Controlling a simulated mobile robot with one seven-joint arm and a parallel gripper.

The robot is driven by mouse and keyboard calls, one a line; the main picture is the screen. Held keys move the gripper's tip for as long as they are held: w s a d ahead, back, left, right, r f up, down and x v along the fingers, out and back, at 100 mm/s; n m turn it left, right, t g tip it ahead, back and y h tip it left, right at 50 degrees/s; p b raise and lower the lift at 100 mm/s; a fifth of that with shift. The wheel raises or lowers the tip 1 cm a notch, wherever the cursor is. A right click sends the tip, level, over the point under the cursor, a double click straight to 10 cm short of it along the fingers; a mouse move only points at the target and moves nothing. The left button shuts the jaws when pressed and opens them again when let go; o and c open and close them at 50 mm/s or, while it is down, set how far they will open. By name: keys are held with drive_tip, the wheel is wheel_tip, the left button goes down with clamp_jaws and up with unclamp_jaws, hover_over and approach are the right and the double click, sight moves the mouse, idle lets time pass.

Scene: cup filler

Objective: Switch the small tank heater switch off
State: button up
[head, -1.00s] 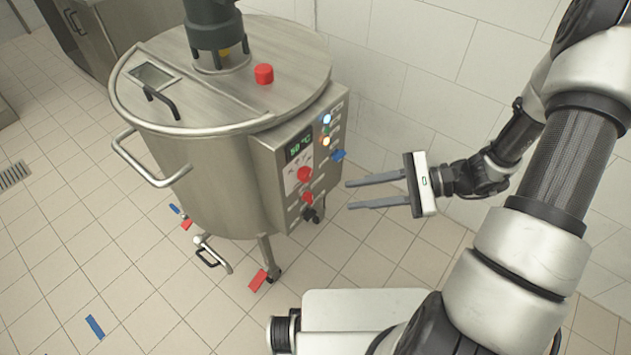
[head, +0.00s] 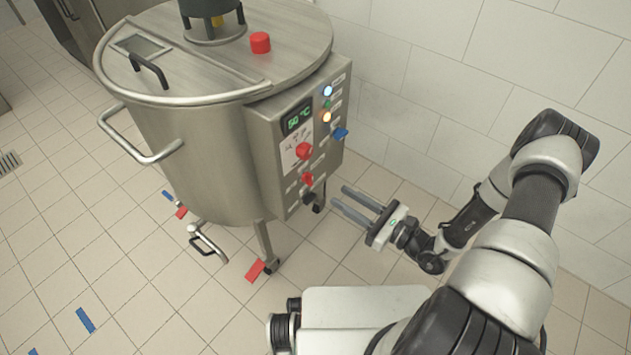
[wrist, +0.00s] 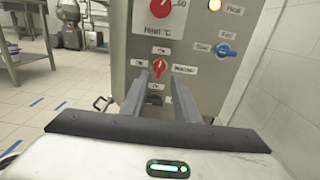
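The small tank (head: 190,160) is a steel drum on legs with a control panel (head: 265,150) on its right side. A red rotary switch (head: 308,179) sits low on the panel, below a larger red knob (head: 303,151). In the wrist view the red switch (wrist: 158,66) has an upright handle with small labels around it, hard to read. A blue switch (wrist: 222,50) at its upper right lies roughly level. My gripper (head: 340,196) is open and empty, apart from the panel. In the wrist view its fingertips (wrist: 161,77) frame the red switch; no contact shows.
An orange lamp (wrist: 214,5) glows beside the heat knob. A black part (wrist: 154,94) shows below the red switch, partly hidden by the fingers. The tiled wall (head: 440,80) is close on the right. A drain valve (head: 205,240) juts out low on the tank.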

sight(312, 179)
drive_tip(key=b+x, duration=0.1)
drive_tip(key=x, duration=0.9)
drive_tip(key=shift+w+a, duration=0.15)
clamp_jaws()
